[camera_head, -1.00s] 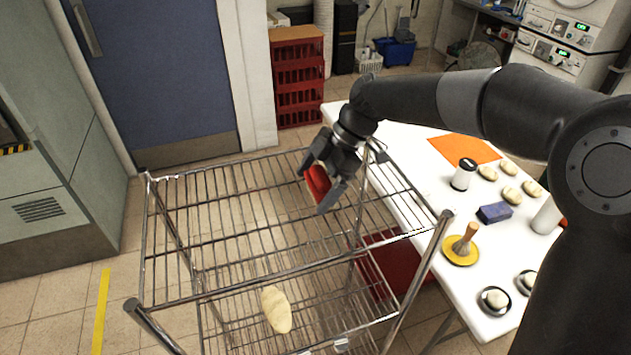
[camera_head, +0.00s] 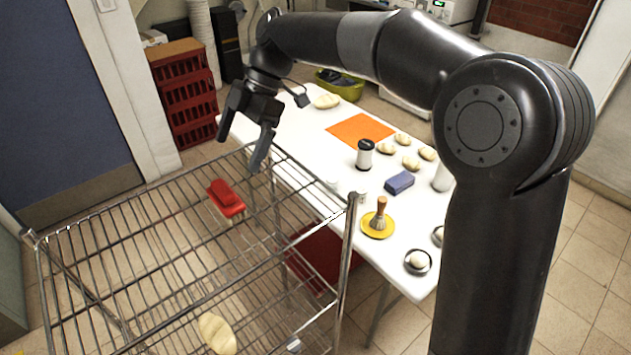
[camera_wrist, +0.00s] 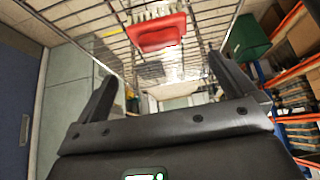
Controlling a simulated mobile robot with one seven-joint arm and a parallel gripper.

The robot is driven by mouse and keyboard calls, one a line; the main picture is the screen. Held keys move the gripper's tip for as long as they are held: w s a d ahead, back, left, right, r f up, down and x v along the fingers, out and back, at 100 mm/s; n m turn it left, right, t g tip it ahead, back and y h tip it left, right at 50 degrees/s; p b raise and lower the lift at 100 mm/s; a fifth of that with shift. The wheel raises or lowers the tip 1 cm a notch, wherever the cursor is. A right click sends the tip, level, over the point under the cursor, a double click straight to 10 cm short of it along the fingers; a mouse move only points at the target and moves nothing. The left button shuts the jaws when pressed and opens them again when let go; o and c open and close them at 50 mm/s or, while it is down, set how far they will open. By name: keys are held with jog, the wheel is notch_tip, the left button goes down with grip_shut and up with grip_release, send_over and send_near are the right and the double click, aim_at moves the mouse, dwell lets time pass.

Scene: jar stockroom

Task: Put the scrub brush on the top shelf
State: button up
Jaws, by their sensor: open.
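The red scrub brush (camera_head: 226,199) with pale bristles lies on the top shelf (camera_head: 160,240) of the wire rack, towards its far right part. It also shows in the wrist view (camera_wrist: 157,33), beyond the fingers and apart from them. My gripper (camera_head: 246,150) is open and empty, near the far edge of the rack beside the white table. In the wrist view the two fingers (camera_wrist: 168,85) are spread wide with nothing between them.
A bread loaf (camera_head: 217,334) sits on a lower shelf. The white table (camera_head: 316,143) right of the rack holds an orange mat (camera_head: 360,130), a blue sponge (camera_head: 399,182), a brush on a yellow dish (camera_head: 378,225) and several rolls. Red crates (camera_head: 184,95) stand behind.

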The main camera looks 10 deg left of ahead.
jog(key=s+d+f+m+t+h, duration=0.1)
jog(key=s+d+m+t, duration=0.2)
jog(key=d+m, duration=0.6)
jog(key=s+d+f+m+t+h, duration=0.2)
jog(key=s+d+m+t, duration=0.2)
jog(key=s+d+m, duration=0.4)
jog(key=s+d+f+m+t+h, duration=0.1)
jog(key=s+d+m, duration=0.5)
jog(key=d, duration=1.1)
jog(key=f+m+t, duration=0.1)
jog(key=m+t, duration=0.1)
jog(key=m, duration=0.2)
jog(key=shift+s+d+h, duration=0.2)
jog(key=shift+h, duration=0.1)
